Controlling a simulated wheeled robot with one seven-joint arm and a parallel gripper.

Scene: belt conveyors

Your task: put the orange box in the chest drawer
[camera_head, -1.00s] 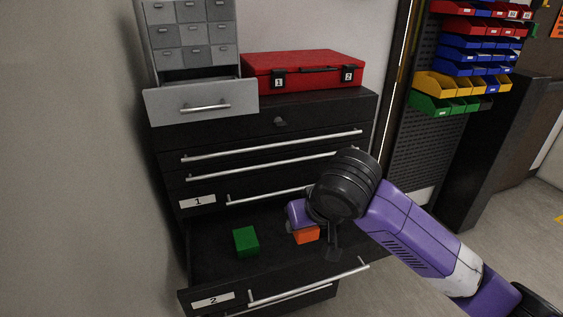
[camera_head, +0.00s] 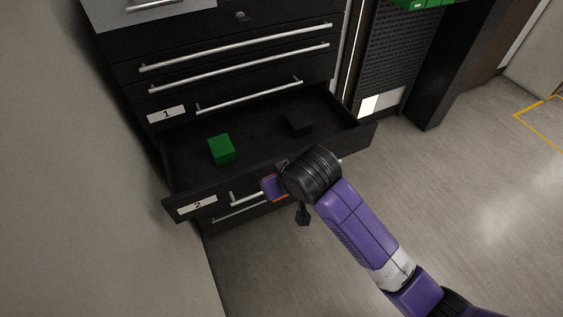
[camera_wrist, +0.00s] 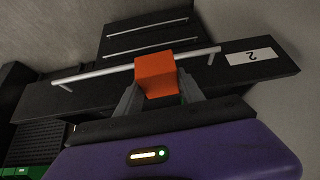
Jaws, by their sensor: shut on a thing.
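The orange box (camera_wrist: 155,75) is held between the two fingers of my gripper (camera_wrist: 158,93) in the wrist view. In the head view only a thin orange strip of the box (camera_head: 280,199) shows, under my gripper (camera_head: 273,188). My gripper and the box appear in front of the open drawer labelled 2 (camera_head: 185,205), near its long handle (camera_head: 245,199); I cannot tell whether they touch it. The same drawer front shows upside down in the wrist view (camera_wrist: 275,75). Part of the drawer's front is hidden by my wrist.
Above are the shut drawer labelled 1 (camera_head: 185,108) and a grey drawer front (camera_head: 190,12). Open floor (camera_head: 460,200) lies at right.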

